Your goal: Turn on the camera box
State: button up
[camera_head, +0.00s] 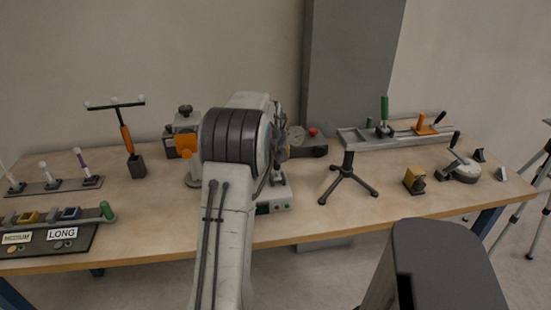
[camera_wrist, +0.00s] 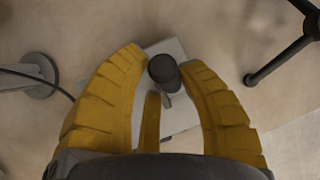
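A small pale box with a dark green panel (camera_head: 273,207), which looks like the camera box, stands near the table's front edge, partly hidden by my arm. In the wrist view a pale grey box (camera_wrist: 178,118) lies below my gripper (camera_wrist: 163,62). A dark upright cylinder (camera_wrist: 163,70) rises over this box between my yellow fingertips. The fingers are spread with the cylinder close to the right tip; I cannot tell whether they touch. In the head view my arm hides most of the gripper. No lit lamp is clear on the box.
An orange-and-grey device (camera_head: 186,140) stands left of my arm. A round grey base (camera_wrist: 38,75) with a cable lies left.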

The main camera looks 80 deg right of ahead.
jog(key=o, duration=0.5)
jog(key=shift+r, duration=0.1)
jog(key=shift+r, duration=0.1)
jog(key=v, duration=1.1)
jog(key=shift+a+r, duration=0.25)
